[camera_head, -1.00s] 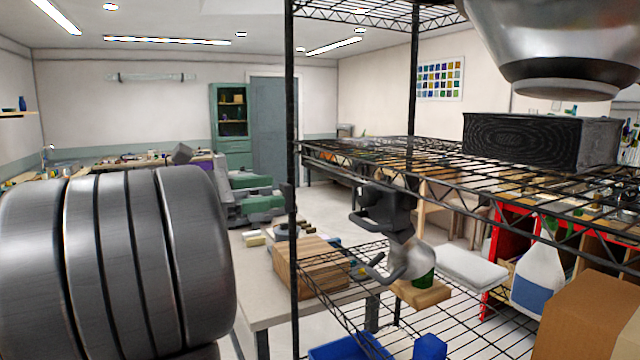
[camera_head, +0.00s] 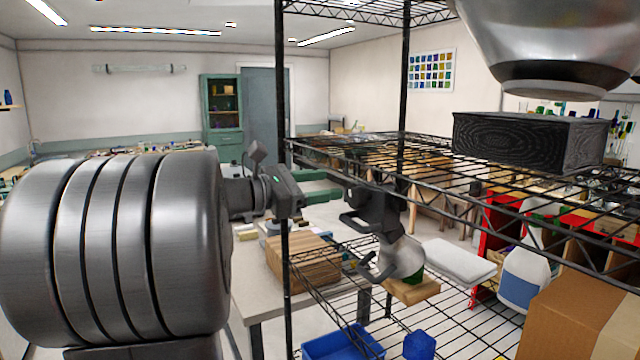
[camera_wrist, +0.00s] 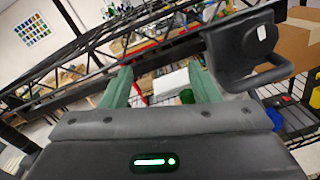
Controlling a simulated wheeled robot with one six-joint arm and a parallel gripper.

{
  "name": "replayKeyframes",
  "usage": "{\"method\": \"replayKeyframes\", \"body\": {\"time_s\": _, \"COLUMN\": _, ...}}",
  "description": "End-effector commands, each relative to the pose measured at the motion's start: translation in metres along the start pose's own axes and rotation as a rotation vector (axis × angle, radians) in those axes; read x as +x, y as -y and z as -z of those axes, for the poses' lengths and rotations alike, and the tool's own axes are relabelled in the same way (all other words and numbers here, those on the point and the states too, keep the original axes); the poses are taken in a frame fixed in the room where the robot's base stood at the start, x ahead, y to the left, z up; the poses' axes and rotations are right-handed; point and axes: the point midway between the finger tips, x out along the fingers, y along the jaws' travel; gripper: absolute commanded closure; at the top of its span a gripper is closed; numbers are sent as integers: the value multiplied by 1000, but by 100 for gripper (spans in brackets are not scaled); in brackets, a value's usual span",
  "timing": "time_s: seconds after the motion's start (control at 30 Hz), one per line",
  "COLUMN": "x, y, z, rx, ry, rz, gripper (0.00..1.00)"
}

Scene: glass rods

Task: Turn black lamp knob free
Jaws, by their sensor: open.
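A black clamp lamp (camera_head: 382,212) hangs under the wire shelf's edge in the head view, with loop handles on its left and a pale rounded shade (camera_head: 404,258) below. I cannot tell which part is its knob. My gripper (camera_head: 338,184) is open at the shelf post, pointing right toward the lamp's upper part. In the wrist view its green fingers (camera_wrist: 160,82) stand apart with no object visibly held. A black lamp part (camera_wrist: 243,50) with a loop handle and white label is right of and above the right finger, apart from it in the picture.
The wire shelf (camera_head: 330,150) and its black post (camera_head: 286,270) stand close to my gripper. A dark box (camera_head: 520,140) sits on the shelf. Below are a wooden block (camera_head: 300,262) on a table, a blue bin (camera_head: 340,345) and a cardboard box (camera_head: 565,320).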

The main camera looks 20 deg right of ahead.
Motion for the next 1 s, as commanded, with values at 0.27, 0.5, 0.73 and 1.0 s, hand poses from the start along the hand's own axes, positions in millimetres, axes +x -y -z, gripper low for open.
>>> {"method": "replayKeyframes", "body": {"time_s": 0.27, "x": 0, "y": 0, "z": 0, "rx": 0, "ry": 0, "rz": 0, "gripper": 50}}
{"method": "replayKeyframes", "body": {"time_s": 0.5, "x": 0, "y": 0, "z": 0, "rx": 0, "ry": 0, "rz": 1, "gripper": 98}}
{"method": "replayKeyframes", "body": {"time_s": 0.73, "x": 0, "y": 0, "z": 0, "rx": 0, "ry": 0, "rz": 1, "gripper": 92}}
{"method": "replayKeyframes", "body": {"time_s": 1.0, "x": 0, "y": 0, "z": 0, "rx": 0, "ry": 0, "rz": 1, "gripper": 45}}
